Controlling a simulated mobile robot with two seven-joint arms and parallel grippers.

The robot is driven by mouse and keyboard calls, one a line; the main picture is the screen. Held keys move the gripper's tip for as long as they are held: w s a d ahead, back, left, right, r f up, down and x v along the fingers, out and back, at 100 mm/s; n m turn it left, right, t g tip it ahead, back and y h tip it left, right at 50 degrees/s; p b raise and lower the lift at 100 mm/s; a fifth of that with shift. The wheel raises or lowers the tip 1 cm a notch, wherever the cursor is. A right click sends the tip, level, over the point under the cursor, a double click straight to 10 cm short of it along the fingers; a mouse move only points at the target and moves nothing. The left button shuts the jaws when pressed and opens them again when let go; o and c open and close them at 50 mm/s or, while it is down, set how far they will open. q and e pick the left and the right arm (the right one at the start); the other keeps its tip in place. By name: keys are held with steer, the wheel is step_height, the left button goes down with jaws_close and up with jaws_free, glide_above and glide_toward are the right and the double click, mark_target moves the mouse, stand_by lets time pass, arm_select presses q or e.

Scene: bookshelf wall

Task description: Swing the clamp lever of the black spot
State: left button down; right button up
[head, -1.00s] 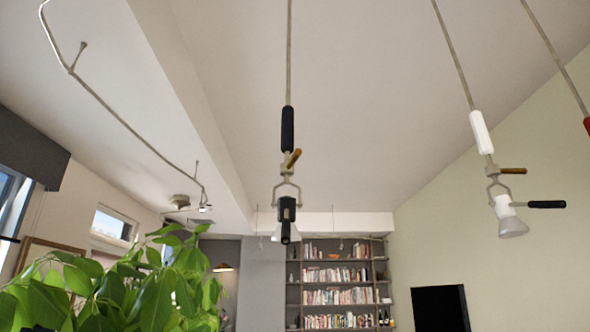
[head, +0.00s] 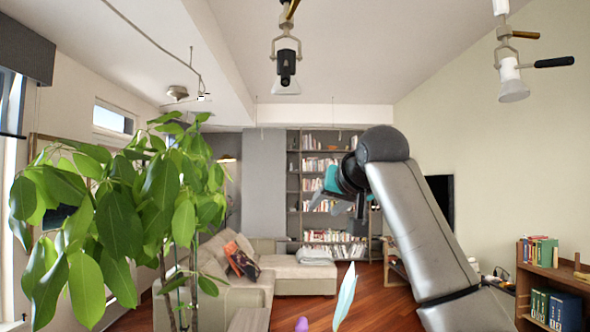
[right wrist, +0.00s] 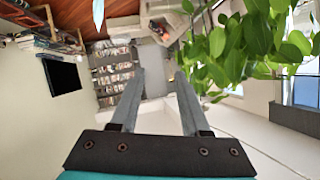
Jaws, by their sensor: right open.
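The black spot (head: 286,62) hangs at the top middle of the head view, its black handle facing me. Its clamp lever (head: 290,9), a short brown bar, sits tilted just above the lamp's fork, at the top edge. My right gripper (head: 341,205) is raised well below and to the right of the lamp, in front of the bookshelf. In the right wrist view, its two grey fingers (right wrist: 160,74) are apart with nothing between them. My left gripper is not in view.
A white spot (head: 512,80) with its own brown lever hangs at the right. A large leafy plant (head: 120,210) fills the left. A sofa (head: 240,282), bookshelf (head: 312,165) and low bookcase (head: 552,282) stand below. The air around the black spot looks clear.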

steer(key=s+a+r+t, duration=0.2)
steer(key=s+r, duration=0.9)
steer(key=r, duration=0.5)
steer(key=n+t+y+b, duration=0.1)
steer(key=t, duration=0.1)
glide_toward(295, 2)
steer(key=p+x, duration=0.2)
steer(key=x, duration=0.1)
steer(key=p+x, duration=0.2)
steer(key=x, duration=0.1)
steer(key=p+x, duration=0.1)
steer(key=x, duration=0.3)
steer(key=shift+d+r+p, duration=0.15)
steer(key=shift+r+p, duration=0.25)
steer(key=shift+w+f, duration=0.1)
steer(key=shift+w, duration=0.5)
steer(key=shift+c, duration=0.3)
jaws_close()
